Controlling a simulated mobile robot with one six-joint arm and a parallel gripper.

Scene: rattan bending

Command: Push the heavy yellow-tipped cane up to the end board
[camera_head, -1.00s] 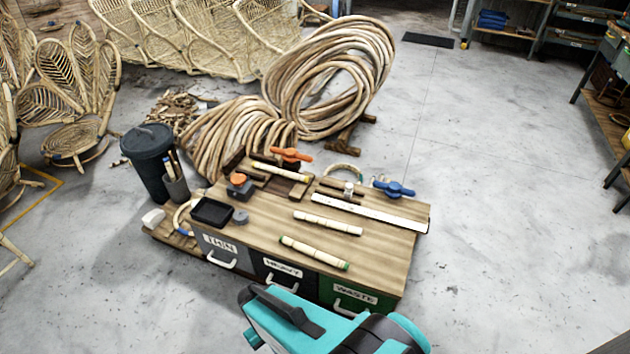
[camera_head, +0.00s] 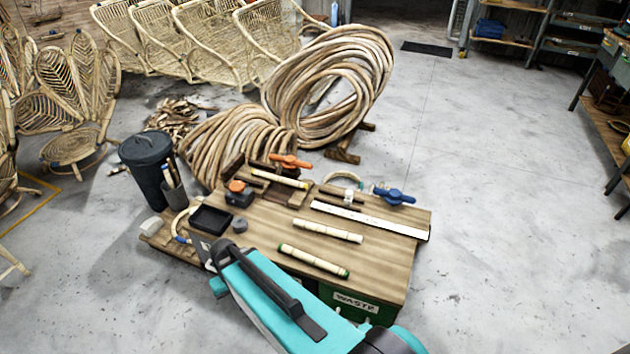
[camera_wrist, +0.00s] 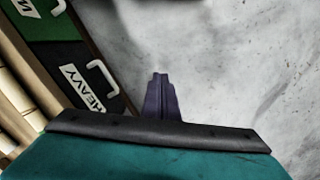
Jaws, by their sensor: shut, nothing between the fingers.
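The yellow-tipped cane (camera_head: 278,177) lies at the back left of the bench, on a wooden fixture (camera_head: 298,199). My gripper (camera_wrist: 158,77) is shut and empty in the wrist view, over the floor in front of the drawers. In the head view it is at the bench's front left corner, well away from the cane, mostly hidden by my arm.
A plain cane (camera_head: 328,230) and a green-tipped cane (camera_head: 314,261) lie mid-bench. An orange clamp (camera_head: 291,161), blue clamp (camera_head: 395,196), white ruler (camera_head: 370,221), black tray (camera_head: 211,219) and orange-topped block (camera_head: 239,192) surround them. The HEAVY drawer (camera_wrist: 75,75) is close beside my gripper.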

